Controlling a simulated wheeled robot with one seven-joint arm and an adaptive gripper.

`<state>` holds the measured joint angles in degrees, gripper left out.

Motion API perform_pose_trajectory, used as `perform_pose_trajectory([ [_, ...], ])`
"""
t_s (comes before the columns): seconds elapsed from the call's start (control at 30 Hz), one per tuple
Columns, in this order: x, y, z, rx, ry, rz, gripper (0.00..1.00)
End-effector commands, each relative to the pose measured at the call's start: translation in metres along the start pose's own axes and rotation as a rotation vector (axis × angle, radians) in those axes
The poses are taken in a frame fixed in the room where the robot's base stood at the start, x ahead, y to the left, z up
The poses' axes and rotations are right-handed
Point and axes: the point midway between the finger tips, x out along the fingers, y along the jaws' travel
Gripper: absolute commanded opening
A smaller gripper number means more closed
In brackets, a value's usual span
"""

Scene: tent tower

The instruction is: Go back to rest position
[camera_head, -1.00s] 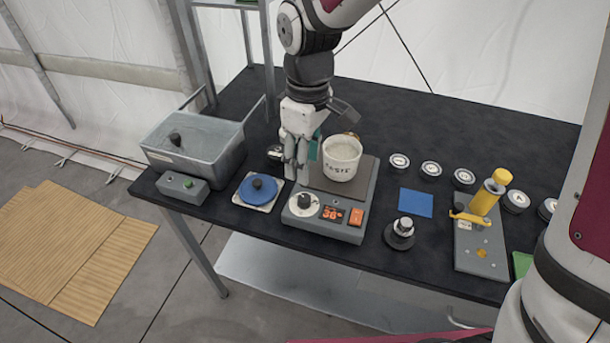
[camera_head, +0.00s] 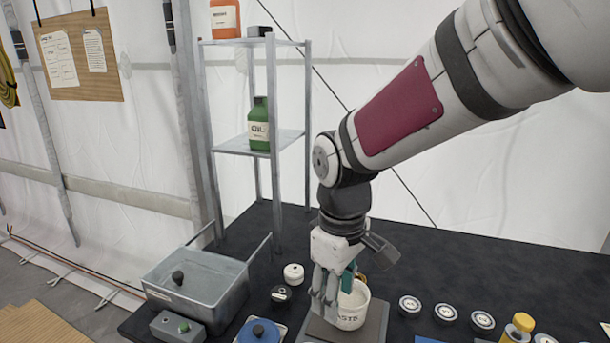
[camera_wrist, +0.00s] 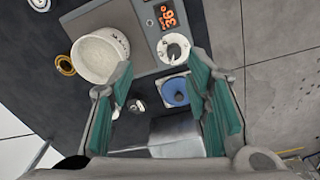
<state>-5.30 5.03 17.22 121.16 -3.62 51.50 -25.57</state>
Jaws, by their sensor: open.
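My gripper (camera_head: 325,290) points down over the black table, just left of a white cup (camera_head: 354,308) with lettering ending in "ASTE". In the wrist view my gripper (camera_wrist: 160,82) has its teal-padded fingers spread apart, with nothing held between them. The cup (camera_wrist: 98,55) stands on a grey hotplate (camera_wrist: 140,20), beside the left finger. The hotplate display reads 36 degrees. Whether a finger touches the cup cannot be told.
A metal basin (camera_head: 196,285) and a shelf rack (camera_head: 275,135) with a green oil bottle (camera_head: 258,125) stand to the left. Several round jars line the right.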

Motion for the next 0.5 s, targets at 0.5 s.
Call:
perform_pose_trajectory([
  [0.5, -0.087, -0.003, 0.152, 0.618, 0.22, 0.171, 0.44],
])
